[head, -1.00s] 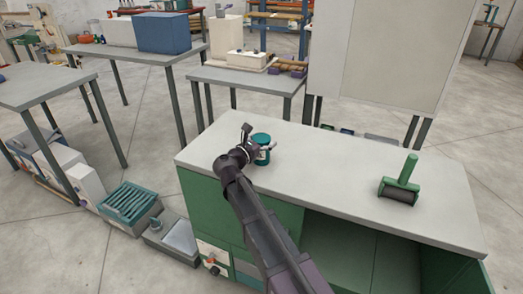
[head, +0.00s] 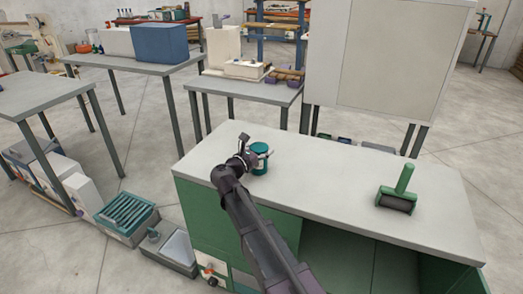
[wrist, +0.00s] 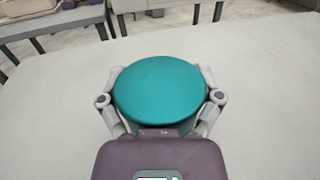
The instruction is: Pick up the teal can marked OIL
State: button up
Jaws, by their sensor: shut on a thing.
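The teal can (head: 260,160) stands upright on the pale top of the green cabinet (head: 330,195), near its left end. Its round teal lid (wrist: 159,90) fills the middle of the wrist view. My gripper (head: 257,155) is at the can, with its fingers (wrist: 160,103) on both sides of it, shut on it. The can's base appears to be at the worktop, and I cannot tell whether it is lifted. The OIL marking cannot be read in these views.
A green-handled roller (head: 398,190) stands on the right of the worktop. A tall pale panel (head: 390,60) rises behind the cabinet. Grey tables (head: 245,90) stand behind and to the left. The worktop between can and roller is clear.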

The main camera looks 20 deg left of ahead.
jog(key=shift+r+p, duration=1.2)
jog(key=shift+r, duration=0.2)
jog(key=s+d+r+p, duration=0.1)
jog(key=s+d, duration=0.1)
jog(key=s, duration=0.5)
jog(key=s+d+r+p, duration=0.1)
jog(key=s+d, duration=0.2)
jog(key=s, duration=0.5)
jog(key=shift+d, duration=0.2)
